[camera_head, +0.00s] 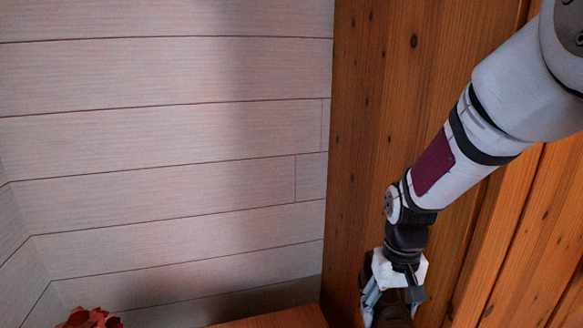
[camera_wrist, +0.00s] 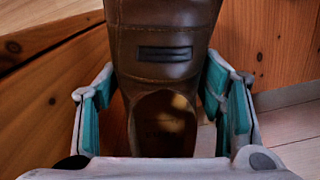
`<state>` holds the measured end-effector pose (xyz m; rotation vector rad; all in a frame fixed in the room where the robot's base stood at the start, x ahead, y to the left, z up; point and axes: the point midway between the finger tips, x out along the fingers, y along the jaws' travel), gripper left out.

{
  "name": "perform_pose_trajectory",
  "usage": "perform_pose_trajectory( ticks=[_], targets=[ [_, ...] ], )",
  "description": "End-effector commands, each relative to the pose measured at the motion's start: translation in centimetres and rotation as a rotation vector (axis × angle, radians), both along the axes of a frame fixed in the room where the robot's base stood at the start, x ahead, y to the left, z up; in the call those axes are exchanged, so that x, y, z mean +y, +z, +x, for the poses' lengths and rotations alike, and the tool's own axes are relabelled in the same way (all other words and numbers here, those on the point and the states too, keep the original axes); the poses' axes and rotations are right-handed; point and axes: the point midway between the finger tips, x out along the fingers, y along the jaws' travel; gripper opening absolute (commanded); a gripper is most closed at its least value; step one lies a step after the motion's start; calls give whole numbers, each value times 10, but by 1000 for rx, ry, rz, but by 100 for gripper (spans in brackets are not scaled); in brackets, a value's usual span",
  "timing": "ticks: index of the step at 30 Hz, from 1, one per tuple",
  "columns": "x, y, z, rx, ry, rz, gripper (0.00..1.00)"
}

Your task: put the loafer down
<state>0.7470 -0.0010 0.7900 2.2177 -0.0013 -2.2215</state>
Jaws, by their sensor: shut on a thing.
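The loafer (camera_wrist: 160,62) is brown leather with a dark strap across its top and a tan inside. In the wrist view it lies between the two teal-padded fingers of my gripper (camera_wrist: 165,95), its opening toward the camera and its toe end cut off by the top edge. My gripper is shut on it. In the head view my gripper (camera_head: 390,300) is at the bottom edge, in front of the wooden panelling. A dark shape by the fingers there may be the loafer, but it is too cut off to tell.
A wooden surface edge (camera_wrist: 40,30) runs close by the left of my gripper in the wrist view. A wooden panel (camera_wrist: 270,45) stands to the right, with pale floorboards (camera_wrist: 295,130) below. A reddish object (camera_head: 88,318) and an orange-brown top (camera_head: 270,318) show low in the head view.

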Motion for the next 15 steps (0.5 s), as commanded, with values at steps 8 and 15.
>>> perform_pose_trajectory(
  ticks=[8, 15],
  targets=[
    [0, 37, 0, -1, 0, -2, 3],
    [0, 61, -4, -1, 0, -2, 3]
  ],
)
